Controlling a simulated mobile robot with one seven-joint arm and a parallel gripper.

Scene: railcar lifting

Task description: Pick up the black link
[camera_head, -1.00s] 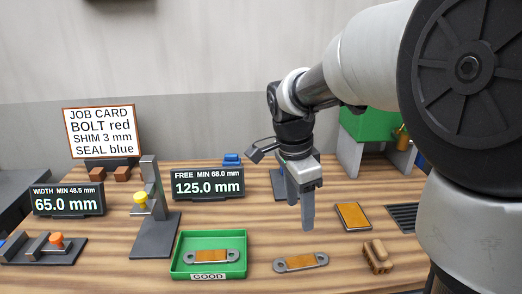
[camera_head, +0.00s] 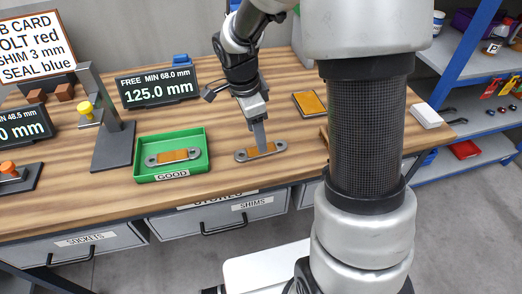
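A similar grey link (camera_head: 152,160) with an orange-brown middle lies in the green tray (camera_head: 141,172) labelled GOOD. Neither looks plainly black. My gripper (camera_head: 260,146) points down at the link on the bare table, its near finger covering part of the link's middle. The other finger is hidden, so I cannot tell how far apart the fingers are or whether they touch the link.
A 125.0 mm display (camera_head: 158,88) and a gauge stand (camera_head: 115,145) stand left of my arm. An orange-brown pad (camera_head: 309,104) lies to the right. A drawer labelled SHIMS (camera_head: 220,212) is below the table edge. A blue-framed shelf (camera_head: 472,68) stands at right.

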